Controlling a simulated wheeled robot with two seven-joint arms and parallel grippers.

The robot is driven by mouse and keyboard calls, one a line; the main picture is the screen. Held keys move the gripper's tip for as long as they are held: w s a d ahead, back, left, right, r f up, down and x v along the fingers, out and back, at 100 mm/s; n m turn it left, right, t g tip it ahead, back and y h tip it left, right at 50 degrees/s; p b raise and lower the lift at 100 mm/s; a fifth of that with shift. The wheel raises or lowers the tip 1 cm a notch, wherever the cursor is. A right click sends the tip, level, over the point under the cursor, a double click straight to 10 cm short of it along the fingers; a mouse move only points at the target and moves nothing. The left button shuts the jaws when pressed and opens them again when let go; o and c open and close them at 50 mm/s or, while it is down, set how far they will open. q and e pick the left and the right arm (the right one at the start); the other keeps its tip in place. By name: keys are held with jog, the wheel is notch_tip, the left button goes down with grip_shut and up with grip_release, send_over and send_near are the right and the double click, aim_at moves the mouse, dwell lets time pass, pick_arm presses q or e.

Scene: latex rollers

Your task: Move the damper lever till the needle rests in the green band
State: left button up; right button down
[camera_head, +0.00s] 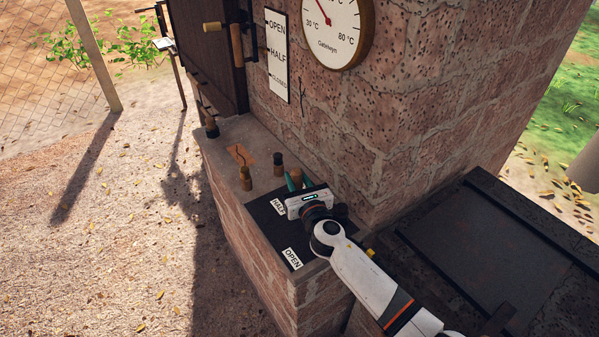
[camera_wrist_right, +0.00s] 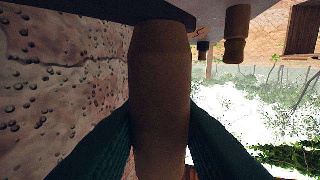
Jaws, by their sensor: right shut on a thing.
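The round temperature dial (camera_head: 335,32) is on the brick wall, its top cut off by the picture's edge. Its red needle (camera_head: 325,12) points up and left; no green band shows in the visible part. My right gripper (camera_head: 294,182) is above the black plate (camera_head: 262,217) marked HALF and OPEN on the ledge. Its dark teal fingers are shut around a brown wooden lever handle (camera_wrist_right: 160,90), upright between them in the right wrist view. In the head view my gripper hides most of this handle and its base. My left gripper is not in view.
A wall sign (camera_head: 277,55) reads OPEN, HALF, CLOSED, beside a wooden handle (camera_head: 237,42) at a dark door. A dark flat lid (camera_head: 490,245) lies at the right.

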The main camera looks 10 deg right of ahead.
jog(key=shift+s+a, duration=0.1)
dwell(0.3)
jog(key=c, duration=1.1)
grip_release()
jog(key=shift+s, duration=0.1)
jog(key=s, duration=0.4)
jog(key=s+d, duration=0.1)
jog(key=s, duration=0.6)
jog(key=shift+s+d, duration=0.25)
jog(key=shift+s, duration=0.1)
